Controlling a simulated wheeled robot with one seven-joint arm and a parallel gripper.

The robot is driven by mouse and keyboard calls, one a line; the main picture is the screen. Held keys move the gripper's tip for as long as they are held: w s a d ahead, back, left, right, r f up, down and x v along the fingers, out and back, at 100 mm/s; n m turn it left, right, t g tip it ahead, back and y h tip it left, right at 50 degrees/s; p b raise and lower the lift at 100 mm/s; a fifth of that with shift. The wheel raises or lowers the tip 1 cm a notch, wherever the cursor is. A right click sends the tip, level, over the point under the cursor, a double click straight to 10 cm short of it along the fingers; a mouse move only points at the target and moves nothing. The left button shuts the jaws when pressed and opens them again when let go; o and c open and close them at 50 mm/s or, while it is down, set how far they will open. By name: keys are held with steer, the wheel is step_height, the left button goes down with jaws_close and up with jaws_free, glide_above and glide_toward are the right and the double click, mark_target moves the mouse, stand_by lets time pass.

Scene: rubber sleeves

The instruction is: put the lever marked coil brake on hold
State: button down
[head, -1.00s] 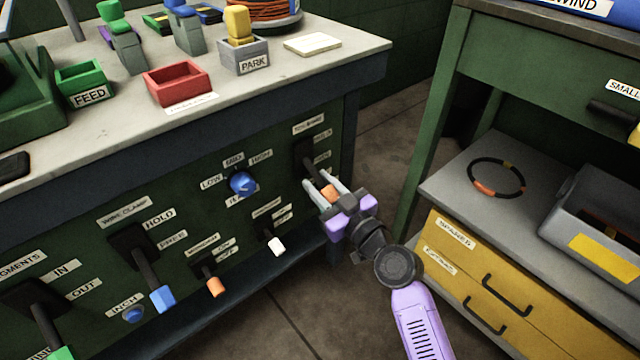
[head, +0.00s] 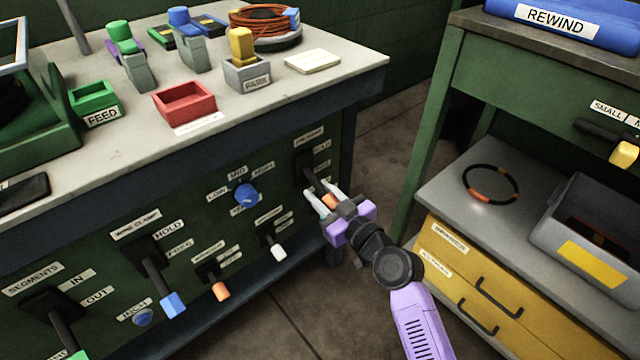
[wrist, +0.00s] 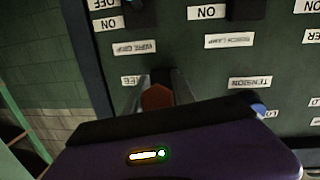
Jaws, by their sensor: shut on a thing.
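A lever with an orange knob (head: 329,201) stands out from a dark slotted plate (head: 303,168) at the right end of the green panel. The small label above it (head: 308,135) is too blurred to read surely. Two labels sit right of its plate, the upper one seeming to read HOLD (head: 322,146). The lever points down and outward. My gripper (head: 319,196) is shut on the orange knob, one finger on each side. In the wrist view the knob (wrist: 157,97) shows between the fingers, its shaft mostly hidden.
Other controls share the panel: a blue-tipped wire clamp lever (head: 172,304), an orange-tipped switch (head: 221,291), a white-tipped switch (head: 279,252) and a blue dial (head: 245,194). The bench top (head: 345,75) overhangs them. A drawer unit (head: 490,290) stands at right, with open floor between.

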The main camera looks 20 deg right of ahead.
mark_target(321, 185)
steer(key=shift+s+d+r+g+h+p, duration=0.2)
steer(key=shift+r+g+p, duration=0.5)
steer(key=shift+p, duration=1.85)
steer(key=shift+s+a+r+g+h+p, duration=0.2)
steer(key=shift+r+g+p, duration=0.45)
steer(key=shift+p, duration=1.85)
steer(key=g+p, duration=0.1)
steer(key=p, duration=0.2)
steer(key=g+p, duration=0.1)
steer(key=p, duration=0.2)
steer(key=r+g+h+p, duration=0.1)
steer(key=p, duration=0.2)
steer(key=shift+s+d, duration=0.2)
steer(key=shift+s, duration=0.05)
steer(key=r+g+p, duration=0.1)
steer(key=g+p, duration=0.1)
steer(key=p, duration=0.4)
steer(key=shift+r+n+g+h, duration=0.2)
steer(key=shift+n+g+h, duration=0.1)
steer(key=shift+g, duration=0.05)
steer(key=g+p, duration=0.2)
steer(key=p, duration=0.1)
steer(key=shift+w+r+h+p, duration=0.1)
steer(key=shift+r+h+p, duration=0.2)
steer(key=shift+r, duration=0.05)
steer(key=c, duration=1.1)
jaws_free()
steer(key=shift+o, duration=0.2)
